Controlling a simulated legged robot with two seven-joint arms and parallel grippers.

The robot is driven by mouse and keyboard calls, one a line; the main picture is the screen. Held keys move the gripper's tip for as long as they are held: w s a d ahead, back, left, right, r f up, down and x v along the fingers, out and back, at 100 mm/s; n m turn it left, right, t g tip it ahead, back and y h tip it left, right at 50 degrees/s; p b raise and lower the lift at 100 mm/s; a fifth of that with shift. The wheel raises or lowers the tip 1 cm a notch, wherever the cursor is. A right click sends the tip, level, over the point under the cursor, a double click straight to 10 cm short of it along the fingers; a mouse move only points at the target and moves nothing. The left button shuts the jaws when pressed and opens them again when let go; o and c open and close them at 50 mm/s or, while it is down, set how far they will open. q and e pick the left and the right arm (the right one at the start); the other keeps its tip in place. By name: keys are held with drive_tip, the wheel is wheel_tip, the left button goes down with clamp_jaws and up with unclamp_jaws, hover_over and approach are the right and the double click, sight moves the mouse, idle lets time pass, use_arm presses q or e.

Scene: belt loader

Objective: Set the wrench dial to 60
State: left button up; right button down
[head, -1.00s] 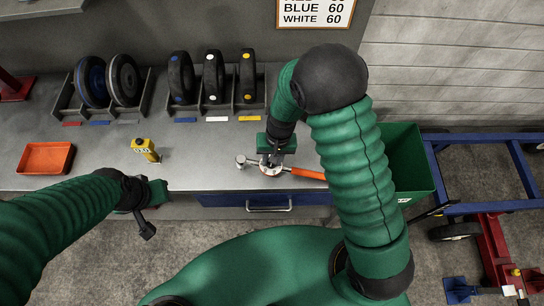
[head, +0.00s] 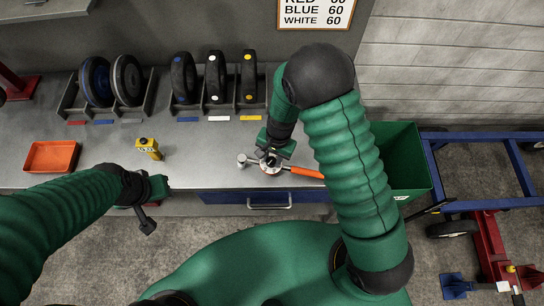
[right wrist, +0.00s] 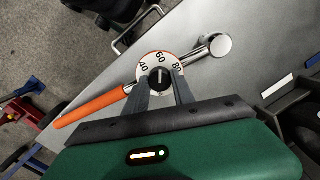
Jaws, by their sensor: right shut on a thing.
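The wrench (head: 305,172) lies on the grey bench, with an orange handle, a silver head (right wrist: 220,45) and a round dial (right wrist: 145,68) marked 40, 60 and 80. In the right wrist view, the dial's dark centre knob (right wrist: 160,77) sits between the fingers of my right gripper (right wrist: 161,82). My right gripper is shut on the knob, and the knob's pale mark points at about 60. In the head view my right gripper (head: 271,158) is over the dial. My left gripper (head: 147,222) hangs in front of the bench edge, apart from the wrench; its jaw opening is unclear.
Wheels in racks (head: 215,80) line the back. A sign (head: 316,12) lists BLUE 60 and WHITE 60. A green bin (head: 400,155) and blue cart frame (head: 490,205) are at right.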

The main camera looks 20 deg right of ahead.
drive_tip(key=c, duration=1.1)
unclamp_jaws()
drive_tip(key=shift+o, duration=0.2)
drive_tip(key=shift+r, duration=0.1)
wheel_tip(320, 180, up, 16)
drive_tip(key=d, duration=0.2)
drive_tip(key=shift+r, duration=0.25)
